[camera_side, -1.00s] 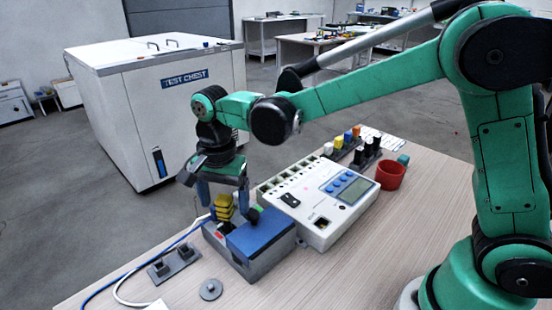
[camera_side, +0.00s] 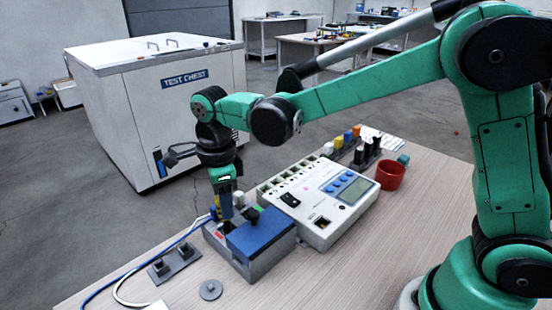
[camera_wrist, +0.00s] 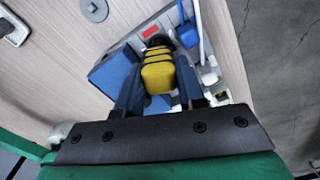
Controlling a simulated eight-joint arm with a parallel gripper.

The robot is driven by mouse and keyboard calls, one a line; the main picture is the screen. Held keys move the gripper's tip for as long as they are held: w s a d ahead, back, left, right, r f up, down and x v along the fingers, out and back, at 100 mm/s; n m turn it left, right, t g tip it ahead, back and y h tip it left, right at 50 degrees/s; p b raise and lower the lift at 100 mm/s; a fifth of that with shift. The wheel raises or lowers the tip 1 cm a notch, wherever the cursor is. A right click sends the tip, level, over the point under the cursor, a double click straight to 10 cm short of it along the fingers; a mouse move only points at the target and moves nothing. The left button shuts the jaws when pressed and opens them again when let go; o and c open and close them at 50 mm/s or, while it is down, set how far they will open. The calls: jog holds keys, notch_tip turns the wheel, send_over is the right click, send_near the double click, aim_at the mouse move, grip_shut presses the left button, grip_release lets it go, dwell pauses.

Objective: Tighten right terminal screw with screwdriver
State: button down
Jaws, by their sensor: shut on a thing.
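My gripper (camera_side: 226,208) points down over the open end of the grey box with a blue cover (camera_side: 262,232). In the wrist view my gripper (camera_wrist: 160,82) is shut on the yellow screwdriver handle with black bands (camera_wrist: 158,72), one finger on each side. The handle's far end reaches into the box's open part, beside a red label (camera_wrist: 150,32). The blue cover also shows in the wrist view (camera_wrist: 113,76). In the side view a finger mostly hides the handle. The screwdriver's tip and the terminal screws are hidden, so I cannot tell whether they touch.
A white meter with a screen (camera_side: 325,198) stands right beside the box. A grey two-post holder (camera_side: 174,262) and a grey disc (camera_side: 211,290) lie in front. Blue and white cables run left. A red cup (camera_side: 390,175) stands further back. The table's front right is clear.

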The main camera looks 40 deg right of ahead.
jog(key=m, duration=0.3)
jog(key=shift+m, duration=0.4)
jog(key=m, duration=0.4)
jog(key=shift+m, duration=0.4)
jog(key=shift+c, duration=1.1)
grip_release()
